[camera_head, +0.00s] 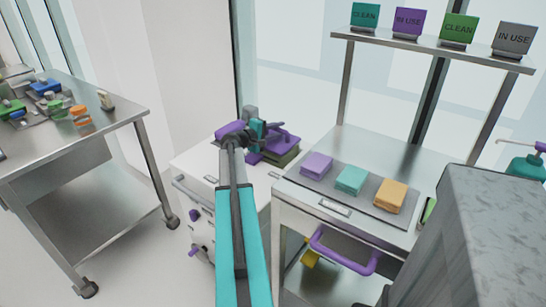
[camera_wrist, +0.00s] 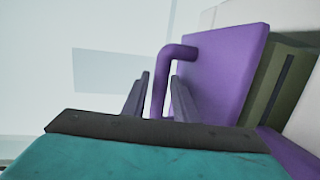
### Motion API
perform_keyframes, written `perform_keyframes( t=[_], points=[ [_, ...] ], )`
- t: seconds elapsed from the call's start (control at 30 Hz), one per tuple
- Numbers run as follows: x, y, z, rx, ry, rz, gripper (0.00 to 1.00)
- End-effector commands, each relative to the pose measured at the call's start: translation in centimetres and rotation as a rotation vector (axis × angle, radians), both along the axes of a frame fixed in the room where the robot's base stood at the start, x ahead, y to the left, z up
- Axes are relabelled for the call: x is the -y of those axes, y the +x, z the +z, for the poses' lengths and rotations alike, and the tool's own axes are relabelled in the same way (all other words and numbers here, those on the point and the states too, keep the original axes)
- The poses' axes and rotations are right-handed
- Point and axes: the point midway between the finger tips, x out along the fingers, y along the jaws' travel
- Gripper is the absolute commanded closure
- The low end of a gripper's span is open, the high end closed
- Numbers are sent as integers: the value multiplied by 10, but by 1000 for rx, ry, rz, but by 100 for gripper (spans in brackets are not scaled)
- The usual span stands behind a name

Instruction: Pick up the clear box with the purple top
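The clear box (camera_wrist: 284,77) has a purple top (camera_wrist: 215,75) with a bent purple handle (camera_wrist: 160,88). In the wrist view the box lies to the right, its see-through wall looking greenish grey. My gripper (camera_wrist: 160,105) has its two grey fingers apart, one on each side of the handle. I cannot tell whether either finger touches it. In the head view the purple top (camera_head: 284,142) shows at the back of the white cabinet, just right of my gripper (camera_head: 268,133). My arm and wrist hide part of the box there.
A steel table with a tray of purple, teal and orange blocks (camera_head: 351,180) stands to the right, under a shelf (camera_head: 430,48) with several signs. A steel cart (camera_head: 75,140) with coloured items stands left. A grey block-like surface (camera_head: 490,235) fills the lower right.

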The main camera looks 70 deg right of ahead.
Motion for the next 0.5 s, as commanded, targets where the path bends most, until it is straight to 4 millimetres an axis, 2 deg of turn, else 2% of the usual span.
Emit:
perform_keyframes(
  t=[0.4, 0.5],
  points=[
    [0, -1, 0, 0, 0, -1, 74],
    [0, -1, 0, 0, 0, -1, 89]
  ],
)
